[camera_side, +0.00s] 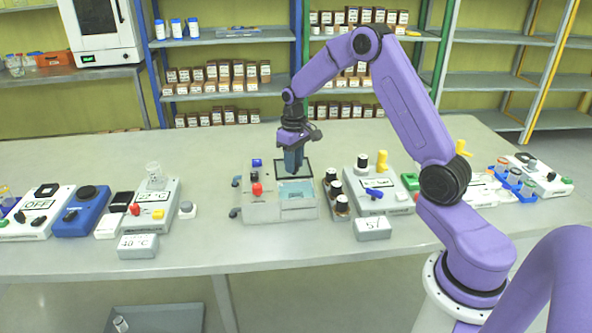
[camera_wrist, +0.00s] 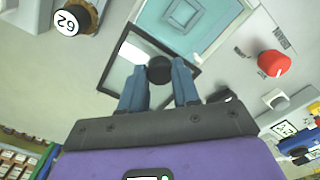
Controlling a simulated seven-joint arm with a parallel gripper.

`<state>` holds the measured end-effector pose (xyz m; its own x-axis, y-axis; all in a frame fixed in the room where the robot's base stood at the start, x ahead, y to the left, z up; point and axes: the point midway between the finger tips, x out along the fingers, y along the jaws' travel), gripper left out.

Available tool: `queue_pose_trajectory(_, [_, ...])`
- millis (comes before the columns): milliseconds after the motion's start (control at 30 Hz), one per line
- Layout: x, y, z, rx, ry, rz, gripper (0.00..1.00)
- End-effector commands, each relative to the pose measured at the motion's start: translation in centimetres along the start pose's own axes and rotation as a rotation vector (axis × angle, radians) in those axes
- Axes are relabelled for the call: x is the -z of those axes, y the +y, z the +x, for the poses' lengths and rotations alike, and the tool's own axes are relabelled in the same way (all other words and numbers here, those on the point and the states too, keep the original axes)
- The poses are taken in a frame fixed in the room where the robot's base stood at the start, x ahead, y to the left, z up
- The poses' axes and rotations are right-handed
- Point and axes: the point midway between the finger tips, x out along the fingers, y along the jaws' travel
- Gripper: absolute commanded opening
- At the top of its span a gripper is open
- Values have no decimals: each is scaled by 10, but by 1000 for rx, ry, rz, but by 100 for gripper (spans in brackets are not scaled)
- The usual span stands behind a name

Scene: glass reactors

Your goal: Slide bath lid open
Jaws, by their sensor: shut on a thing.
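The bath (camera_side: 262,210) is a light grey box near the middle of the table. Its blue-lit basin (camera_side: 297,189) is partly uncovered and also shows in the wrist view (camera_wrist: 195,25). The lid (camera_wrist: 128,52) is a clear pane in a dark frame with a round black knob (camera_wrist: 158,66). In the side view, the lid's dark frame (camera_side: 309,169) lies at the back of the bath, behind the basin. My gripper (camera_side: 293,171) points down over the lid. In the wrist view, its blue fingers (camera_wrist: 159,74) are shut on the knob from both sides.
A red knob (camera_side: 257,189) and a blue switch are on the bath's left part. Dark-capped bottles (camera_side: 335,187) stand close to its right. A device with a yellow part (camera_side: 382,160) is farther right; another (camera_side: 152,205) stands left. Table behind the bath is clear.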

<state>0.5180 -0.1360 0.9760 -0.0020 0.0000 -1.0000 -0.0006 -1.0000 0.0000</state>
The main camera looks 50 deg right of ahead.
Motion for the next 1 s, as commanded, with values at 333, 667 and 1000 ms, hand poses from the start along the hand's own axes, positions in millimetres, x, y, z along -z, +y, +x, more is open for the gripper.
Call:
queue_pose_trajectory(333, [9,8,-1,0,6,-1,0])
queue_pose_trajectory(667, [9,8,-1,0,5,-1,57])
queue_pose_trajectory(1000, [9,8,-14,-1,6,-1,57])
